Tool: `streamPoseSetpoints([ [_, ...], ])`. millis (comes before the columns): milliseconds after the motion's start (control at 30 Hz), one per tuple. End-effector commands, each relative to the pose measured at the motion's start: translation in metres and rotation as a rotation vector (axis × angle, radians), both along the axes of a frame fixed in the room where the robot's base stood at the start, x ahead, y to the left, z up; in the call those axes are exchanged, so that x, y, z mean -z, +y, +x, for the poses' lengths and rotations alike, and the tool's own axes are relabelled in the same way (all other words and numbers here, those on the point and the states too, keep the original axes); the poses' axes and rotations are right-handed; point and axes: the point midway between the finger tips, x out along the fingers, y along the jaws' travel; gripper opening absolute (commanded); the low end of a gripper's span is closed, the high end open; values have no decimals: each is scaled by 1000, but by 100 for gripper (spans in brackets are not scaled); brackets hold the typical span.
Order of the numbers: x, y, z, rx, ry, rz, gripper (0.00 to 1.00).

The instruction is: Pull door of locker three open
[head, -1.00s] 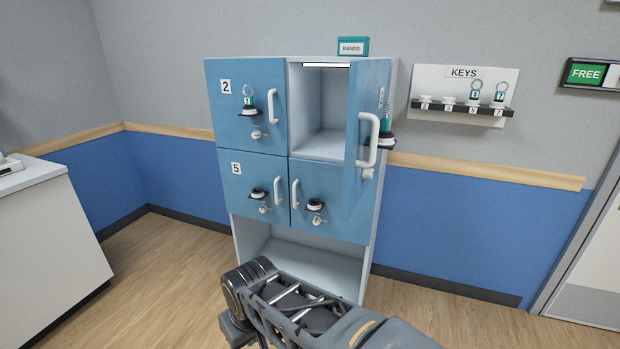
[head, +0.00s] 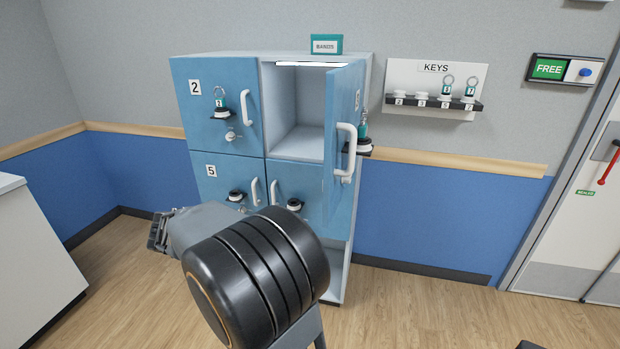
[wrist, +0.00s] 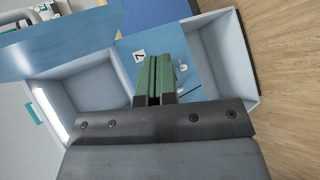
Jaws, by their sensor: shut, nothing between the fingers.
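The upper right locker door (head: 343,130) stands swung open to the right, edge-on. Its number label is too oblique to read surely. Its white handle (head: 346,152) and a teal-tagged key (head: 363,128) on its holder show on the outer face. The compartment (head: 298,115) behind is open, lit and looks empty. In the wrist view my gripper (wrist: 153,68) has its green fingers together with nothing between them. They overlap the view of the closed door marked 7 (wrist: 185,62); contact cannot be told. The open door also shows there (wrist: 60,40). The fingers cannot be made out in the head view.
Closed doors 2 (head: 215,100) and 5 (head: 215,178) are on the left. A key rack (head: 435,102) hangs on the right wall. A counter (head: 30,255) stands left.

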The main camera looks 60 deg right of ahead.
Motion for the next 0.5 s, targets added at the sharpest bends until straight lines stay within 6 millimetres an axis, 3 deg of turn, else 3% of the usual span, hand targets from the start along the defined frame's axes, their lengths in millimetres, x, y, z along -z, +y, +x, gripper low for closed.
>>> streamPoseSetpoints([
  [33,-20,-17,6,33,42,-107,0],
  [200,-60,-53,23,98,109,-406,0],
  [367,-77,-69,29,118,129,-542,0],
  [500,-80,-84,22,123,133,-570,0],
])
